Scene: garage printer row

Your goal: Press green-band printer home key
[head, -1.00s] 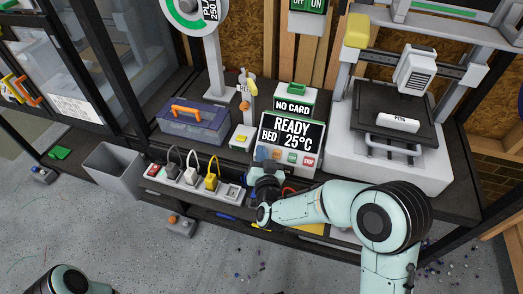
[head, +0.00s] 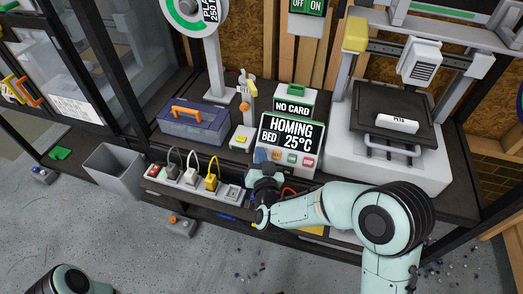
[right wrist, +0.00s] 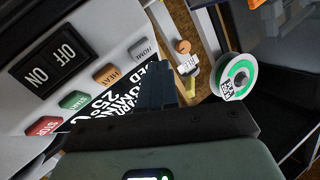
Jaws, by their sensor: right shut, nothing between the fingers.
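The control panel's screen (head: 291,133) reads "HOMING" and "BED 25°C", with green edging around it. A row of keys sits below it in the head view. The right wrist view shows the grey HOME key (right wrist: 140,49), the orange HEAT key (right wrist: 107,73), a green key (right wrist: 73,100) and the red STOP key (right wrist: 43,125). My right gripper (head: 262,158) is shut and empty in front of the key row's left end. In the right wrist view its dark fingers (right wrist: 160,88) appear below and right of the HOME key; contact cannot be told. My left gripper is out of view.
The white printer (head: 385,165) stands right of the panel. A green-edged "NO CARD" box (head: 294,103) is behind it. A power strip (head: 195,182) with plugs, a toolbox (head: 194,123) and a grey bin (head: 116,172) lie left. An OFF/ON switch (right wrist: 52,66) is near the keys.

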